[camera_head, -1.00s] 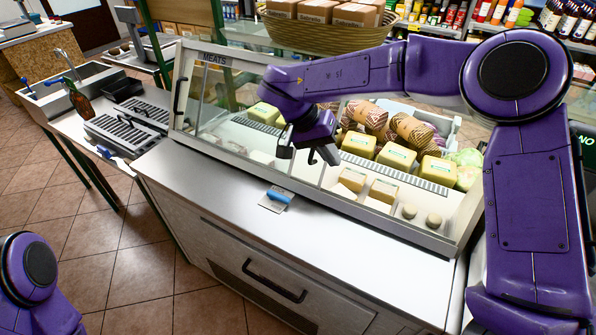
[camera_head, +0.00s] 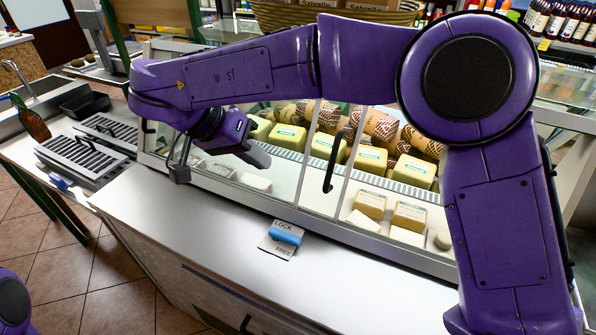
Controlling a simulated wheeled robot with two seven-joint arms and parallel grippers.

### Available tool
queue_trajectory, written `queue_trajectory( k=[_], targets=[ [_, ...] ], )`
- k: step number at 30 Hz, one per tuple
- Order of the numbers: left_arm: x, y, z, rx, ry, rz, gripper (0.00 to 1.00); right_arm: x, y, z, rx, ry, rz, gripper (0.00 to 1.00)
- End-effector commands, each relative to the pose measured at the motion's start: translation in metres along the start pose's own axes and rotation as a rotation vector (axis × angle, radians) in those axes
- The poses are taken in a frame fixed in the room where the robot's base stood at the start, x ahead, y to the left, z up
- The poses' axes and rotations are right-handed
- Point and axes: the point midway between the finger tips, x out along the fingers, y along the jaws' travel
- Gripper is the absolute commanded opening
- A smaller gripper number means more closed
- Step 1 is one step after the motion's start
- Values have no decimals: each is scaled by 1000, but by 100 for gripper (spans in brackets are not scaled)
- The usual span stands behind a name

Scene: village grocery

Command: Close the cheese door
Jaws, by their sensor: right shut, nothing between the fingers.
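The display case (camera_head: 293,199) has sliding glass panels along its sloping front. A black upright handle (camera_head: 333,161) stands near the middle, between two pale frame edges; it appears to belong to the cheese door. Right of it, the cheeses (camera_head: 411,172) look uncovered, though clear glass is hard to rule out. My right gripper (camera_head: 217,166) is shut and empty, left of that handle, in front of the case's left part. It is apart from the handle; contact with the glass cannot be told. My right arm hides the case's upper left. My left gripper is out of view.
A second black handle (camera_head: 148,133) is at the case's left end. The counter in front of the case is mostly clear.

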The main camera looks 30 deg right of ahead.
Motion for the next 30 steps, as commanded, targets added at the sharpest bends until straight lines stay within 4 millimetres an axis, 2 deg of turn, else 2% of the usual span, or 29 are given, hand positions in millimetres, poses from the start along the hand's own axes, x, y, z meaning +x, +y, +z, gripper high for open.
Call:
queue_trajectory(
  k=[5, 15, 18, 21, 30],
  targets=[
    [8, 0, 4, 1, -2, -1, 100, 28, -3, 2, -8, 0, -2, 0],
    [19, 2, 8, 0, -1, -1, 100, 102, -4, 1, -8, -2, -1, 0],
    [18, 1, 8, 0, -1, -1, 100, 106, 15, -1, -5, -1, -3, 0],
    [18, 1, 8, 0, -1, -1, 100, 111, 26, -1, -5, 0, -3, 0],
    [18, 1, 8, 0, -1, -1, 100, 115, 33, -1, -5, 0, -2, 0]
  ],
)
